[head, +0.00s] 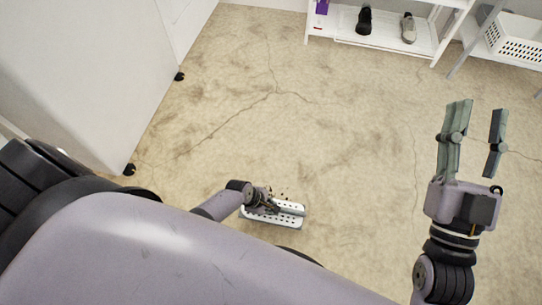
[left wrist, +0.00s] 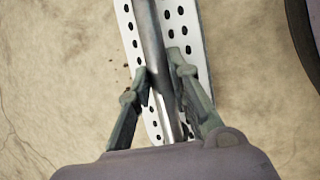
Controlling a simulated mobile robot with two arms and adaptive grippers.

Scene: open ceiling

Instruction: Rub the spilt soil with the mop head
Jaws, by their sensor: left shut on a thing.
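The mop head (head: 290,220) is a white plate with dark holes, lying on the floor at the lower middle of the head view. It also shows in the left wrist view (left wrist: 189,22), with a grey metal bar along its middle. My left gripper (left wrist: 160,72) is shut on this bar, one finger on each side. In the head view my left gripper (head: 262,197) is small and partly hides the plate. Small dark soil specks (head: 282,194) lie at the plate's far edge; a few soil crumbs (left wrist: 126,68) show left of it. My right gripper (head: 479,122) is open and empty.
The beige, cracked floor (head: 330,130) is mostly clear. A white cabinet on black casters (head: 90,70) stands at the left. A white shoe rack (head: 385,45) with shoes and a shelf with a white basket (head: 515,38) stand at the back right.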

